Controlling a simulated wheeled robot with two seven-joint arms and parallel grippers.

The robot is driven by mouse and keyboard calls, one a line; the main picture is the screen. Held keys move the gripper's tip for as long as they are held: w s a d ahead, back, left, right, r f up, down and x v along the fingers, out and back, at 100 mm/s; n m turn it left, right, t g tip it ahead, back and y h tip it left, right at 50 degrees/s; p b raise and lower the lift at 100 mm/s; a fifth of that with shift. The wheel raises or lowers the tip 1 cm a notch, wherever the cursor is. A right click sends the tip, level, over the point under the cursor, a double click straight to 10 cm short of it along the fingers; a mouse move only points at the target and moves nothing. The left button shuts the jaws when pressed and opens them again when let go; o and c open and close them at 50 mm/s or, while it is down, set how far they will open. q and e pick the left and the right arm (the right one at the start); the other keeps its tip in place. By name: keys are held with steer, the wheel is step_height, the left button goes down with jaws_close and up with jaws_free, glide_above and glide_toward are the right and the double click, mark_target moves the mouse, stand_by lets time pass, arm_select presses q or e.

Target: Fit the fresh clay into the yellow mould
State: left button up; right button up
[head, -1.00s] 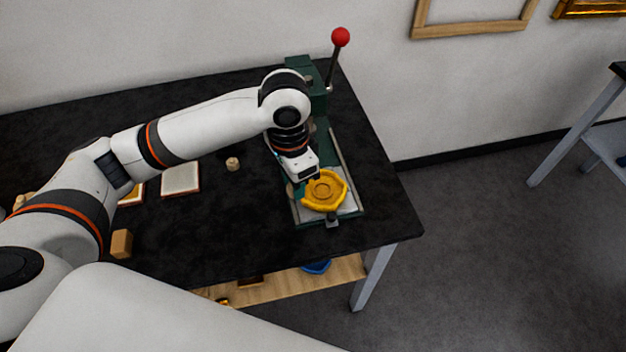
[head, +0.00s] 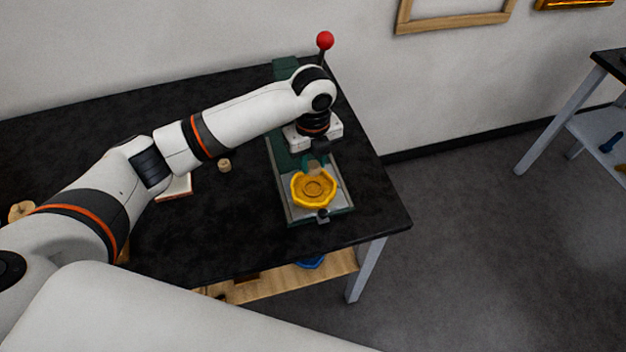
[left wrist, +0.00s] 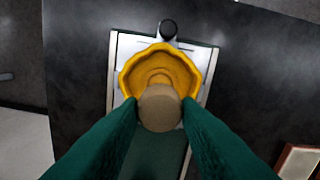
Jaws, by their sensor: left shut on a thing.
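The yellow mould (head: 313,201) is a scalloped dish with a round hollow. It lies on the light plate of the green press near the table's right end, and it also shows in the left wrist view (left wrist: 130,78). My left gripper (head: 313,168) is at the mould's far edge, pointing down. In the left wrist view its green fingers (left wrist: 160,112) are shut on a round tan piece, which looks like the clay (left wrist: 160,108). The clay overlaps the mould's near rim in that view; I cannot tell whether they touch. My right gripper is not in view.
The green press (head: 286,69) has a lever with a red knob (head: 325,40) behind my arm. A small tan cylinder (head: 224,165) and a book-like block (head: 176,187) lie on the black table (head: 190,235) to the left. A blue thing (head: 310,262) is on the lower shelf.

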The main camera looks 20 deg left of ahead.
mark_target(313, 189)
arm_select(q)
step_height(313, 189, down, 6)
steer(key=shift+f+p, duration=0.15)
steer(key=shift+p, duration=0.45)
steer(key=shift+f, duration=0.35)
steer(key=shift+f, duration=0.15)
steer(key=o, duration=0.9)
steer(key=shift+o, duration=0.2)
steer(key=shift+r, duration=0.25)
step_height(313, 189, up, 12)
steer(key=shift+f+b, duration=0.1)
steer(key=shift+b, duration=0.85)
